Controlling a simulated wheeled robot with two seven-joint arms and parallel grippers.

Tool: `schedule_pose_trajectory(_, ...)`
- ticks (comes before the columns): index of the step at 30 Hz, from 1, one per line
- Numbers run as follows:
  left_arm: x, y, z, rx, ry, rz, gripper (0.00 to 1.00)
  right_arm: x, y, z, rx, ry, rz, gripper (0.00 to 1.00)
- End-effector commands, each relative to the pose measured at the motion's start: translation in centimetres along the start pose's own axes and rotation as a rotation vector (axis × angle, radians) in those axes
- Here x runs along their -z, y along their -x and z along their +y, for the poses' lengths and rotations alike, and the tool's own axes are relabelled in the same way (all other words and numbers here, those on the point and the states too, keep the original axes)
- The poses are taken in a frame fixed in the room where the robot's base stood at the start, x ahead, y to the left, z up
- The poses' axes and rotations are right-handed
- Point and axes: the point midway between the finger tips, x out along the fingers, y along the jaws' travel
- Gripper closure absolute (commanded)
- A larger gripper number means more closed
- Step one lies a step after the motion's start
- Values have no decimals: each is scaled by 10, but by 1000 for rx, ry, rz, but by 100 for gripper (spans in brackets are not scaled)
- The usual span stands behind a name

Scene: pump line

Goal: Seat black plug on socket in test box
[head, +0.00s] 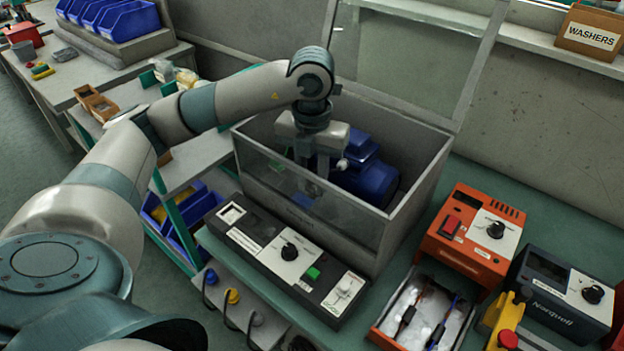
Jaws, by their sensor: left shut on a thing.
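The test box (415,205) is a grey open-topped case with a clear front pane, and its clear lid stands raised at the back. My left gripper (311,188) reaches down into it from above, beside the blue motor (372,182). It is shut, and its fingertips are seen through the pane. What it grips is small and dark there, and I take it to be the black plug, though its outline is unclear. The socket is hidden from me, so I cannot tell whether the plug touches it. My right gripper is not in view.
A black control panel (262,232) runs along the box front. Corded plugs, one yellow (233,297), sit below it. Right are an orange unit (470,235), a tray with leads (385,326) and a dark unit (555,300). A washers box (590,38) is on the ledge.

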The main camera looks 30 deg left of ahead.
Motion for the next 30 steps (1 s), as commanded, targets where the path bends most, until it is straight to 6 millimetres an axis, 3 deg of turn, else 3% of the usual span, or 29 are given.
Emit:
schedule_pose_trajectory(8,1,-2,0,-1,0,2,99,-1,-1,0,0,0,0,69)
schedule_pose_trajectory(9,1,-2,0,-1,0,3,72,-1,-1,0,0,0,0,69)
schedule_pose_trajectory(12,1,-2,0,-2,0,3,55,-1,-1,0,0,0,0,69)
schedule_pose_trajectory(25,1,-3,2,-6,2,5,58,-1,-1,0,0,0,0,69)
schedule_pose_trajectory(26,1,-3,2,-6,2,5,54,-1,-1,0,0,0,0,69)
schedule_pose_trajectory(30,1,-4,2,-7,2,5,54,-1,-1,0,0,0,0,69)
